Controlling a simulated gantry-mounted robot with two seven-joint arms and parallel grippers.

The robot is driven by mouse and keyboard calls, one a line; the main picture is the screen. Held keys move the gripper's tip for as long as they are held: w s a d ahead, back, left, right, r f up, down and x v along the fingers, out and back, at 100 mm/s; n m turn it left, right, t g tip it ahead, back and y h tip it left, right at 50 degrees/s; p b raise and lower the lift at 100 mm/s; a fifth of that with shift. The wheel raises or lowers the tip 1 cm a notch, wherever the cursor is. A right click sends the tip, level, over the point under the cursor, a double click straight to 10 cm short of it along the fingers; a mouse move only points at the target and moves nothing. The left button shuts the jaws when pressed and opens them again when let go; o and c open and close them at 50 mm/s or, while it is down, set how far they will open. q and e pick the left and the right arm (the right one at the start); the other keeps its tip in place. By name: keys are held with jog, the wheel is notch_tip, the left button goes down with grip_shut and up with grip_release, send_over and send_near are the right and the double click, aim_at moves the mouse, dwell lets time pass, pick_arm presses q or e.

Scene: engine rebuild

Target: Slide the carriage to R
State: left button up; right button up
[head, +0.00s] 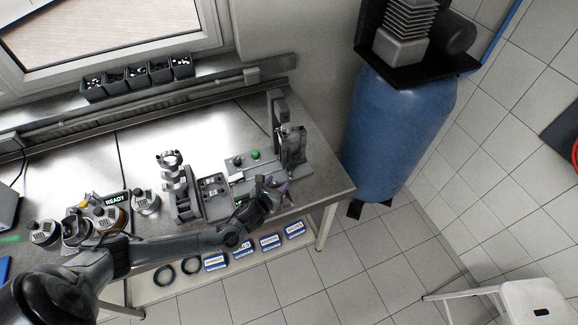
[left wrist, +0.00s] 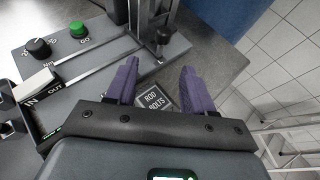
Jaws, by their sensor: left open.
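A grey bench fixture with a slotted base (left wrist: 75,62) shows in the left wrist view. A dark upright unit with a round knob (left wrist: 162,35) stands at the end of its rails, and looks like the carriage. In the head view this unit (head: 293,148) stands beside a tall column at the bench's right end. A pale block (left wrist: 35,86) sits at the left by the IN and OUT marks. I cannot make out an R mark. My left gripper (head: 277,190) is open, its purple fingers (left wrist: 160,85) apart and empty, in front of the fixture. My right gripper is not in view.
A black knob (left wrist: 38,47) and green GO button (left wrist: 78,28) are on the fixture. A ROD BOLTS label (left wrist: 154,99) shows between my fingers. A crankshaft-like part (head: 176,180) and several pistons stand left. A blue tank (head: 395,130) stands beyond the bench's right edge.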

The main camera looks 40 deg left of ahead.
aim_at(289, 166)
pick_arm(q)
jog(key=shift+w+a+r, duration=0.2)
jog(key=shift+w+r, duration=0.2)
jog(key=shift+w, duration=0.15)
jog(key=shift+w+r, duration=0.1)
jog(key=shift+w, duration=0.25)
jog(key=x, duration=1)
jog(key=shift+w+r+b, duration=0.1)
jog(key=shift+r+b, duration=0.05)
jog(key=shift+b, duration=0.25)
grip_shut()
